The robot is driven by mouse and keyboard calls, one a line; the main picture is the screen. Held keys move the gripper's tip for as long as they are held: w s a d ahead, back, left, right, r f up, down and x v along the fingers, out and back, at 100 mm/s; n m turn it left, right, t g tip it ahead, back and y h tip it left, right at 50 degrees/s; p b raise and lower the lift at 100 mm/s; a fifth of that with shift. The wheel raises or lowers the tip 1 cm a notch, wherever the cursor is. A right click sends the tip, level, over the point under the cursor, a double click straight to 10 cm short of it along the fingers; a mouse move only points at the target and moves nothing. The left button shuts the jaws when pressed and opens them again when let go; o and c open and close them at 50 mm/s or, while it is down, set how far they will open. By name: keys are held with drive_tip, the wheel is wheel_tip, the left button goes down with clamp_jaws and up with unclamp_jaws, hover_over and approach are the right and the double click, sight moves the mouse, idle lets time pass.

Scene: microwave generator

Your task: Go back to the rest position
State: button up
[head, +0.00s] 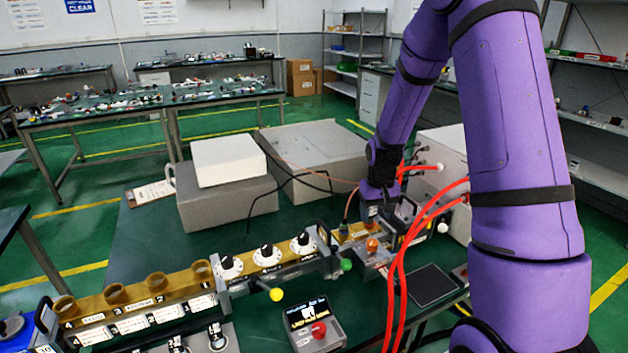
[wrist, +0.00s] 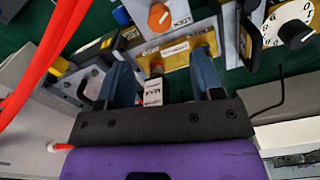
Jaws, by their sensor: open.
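My gripper (head: 377,212) is low over the right part of the bench, at the brass-coloured plate (head: 350,232) beside an orange knob (head: 372,245). In the wrist view my gripper (wrist: 163,62) shows two blue-grey fingers spread apart, with the brass plate (wrist: 176,53) between and beyond their tips. A white printed tag (wrist: 153,95) also shows between the fingers. I see nothing clamped. Whether the fingertips touch the plate cannot be told. The orange knob (wrist: 160,17) lies just past the fingertips, next to a LOCK label.
Red cables (head: 402,262) hang close to the right of my gripper. Grey boxes (head: 228,200) and (head: 318,160) stand behind, with a black cable between. A row of white dials (head: 265,258) lies to the left. A dark pad (head: 430,285) lies in front right.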

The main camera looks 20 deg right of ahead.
drive_tip(key=s+a+r+t, duration=0.1)
drive_tip(key=s+a+r, duration=0.2)
drive_tip(key=r, duration=0.4)
drive_tip(key=s+a+r+n+t, duration=0.1)
drive_tip(key=s+a+r, duration=0.15)
drive_tip(key=r, duration=0.45)
drive_tip(key=s+a+r+t, duration=0.1)
drive_tip(key=s+a+r, duration=0.15)
drive_tip(key=r, duration=0.35)
drive_tip(key=s+a+r, duration=0.1)
drive_tip(key=s+r, duration=0.2)
drive_tip(key=s, duration=0.3)
drive_tip(key=s+a+r+n+t, duration=0.1)
drive_tip(key=s+a+r, duration=0.1)
drive_tip(key=s, duration=0.4)
drive_tip(key=s+a+r+t, duration=0.1)
drive_tip(key=s+a+r, duration=0.1)
drive_tip(key=s+r, duration=0.2)
drive_tip(key=shift+s+r, duration=0.3)
drive_tip(key=shift+s, duration=0.95)
